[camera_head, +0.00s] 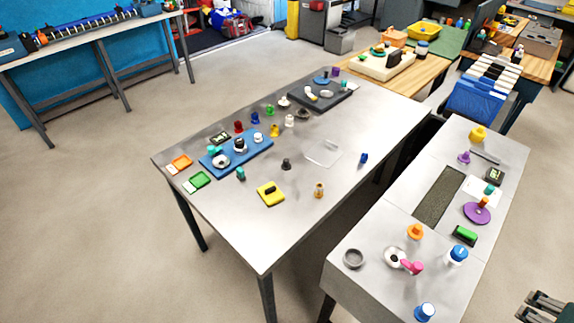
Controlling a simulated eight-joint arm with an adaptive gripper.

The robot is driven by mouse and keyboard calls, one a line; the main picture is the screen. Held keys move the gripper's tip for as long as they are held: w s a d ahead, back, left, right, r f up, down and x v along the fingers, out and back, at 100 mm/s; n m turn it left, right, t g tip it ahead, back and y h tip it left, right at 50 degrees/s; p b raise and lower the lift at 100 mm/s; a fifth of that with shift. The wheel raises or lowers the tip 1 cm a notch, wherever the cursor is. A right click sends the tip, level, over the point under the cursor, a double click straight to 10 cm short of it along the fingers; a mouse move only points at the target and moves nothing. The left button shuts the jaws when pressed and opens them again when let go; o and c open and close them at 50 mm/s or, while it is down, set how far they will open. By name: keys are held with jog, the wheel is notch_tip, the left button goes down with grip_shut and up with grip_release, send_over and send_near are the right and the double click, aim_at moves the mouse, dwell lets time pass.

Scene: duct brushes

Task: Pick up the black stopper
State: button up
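A small black stopper-like piece (286,164) stands on the grey metal table (335,190), near its middle, behind the yellow block. It is too small to make out in detail. Another dark piece (303,114) stands farther back, and I cannot tell whether it is also a stopper. My gripper (541,307) shows at the bottom right corner, far from these pieces. Its two dark fingers are apart with nothing between them.
A blue tray (258,142) holds several parts. A second grey table (390,290) with several colourful pieces lies between my gripper and the first table.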

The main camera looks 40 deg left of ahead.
jog(key=c, duration=0.3)
dwell(0.5)
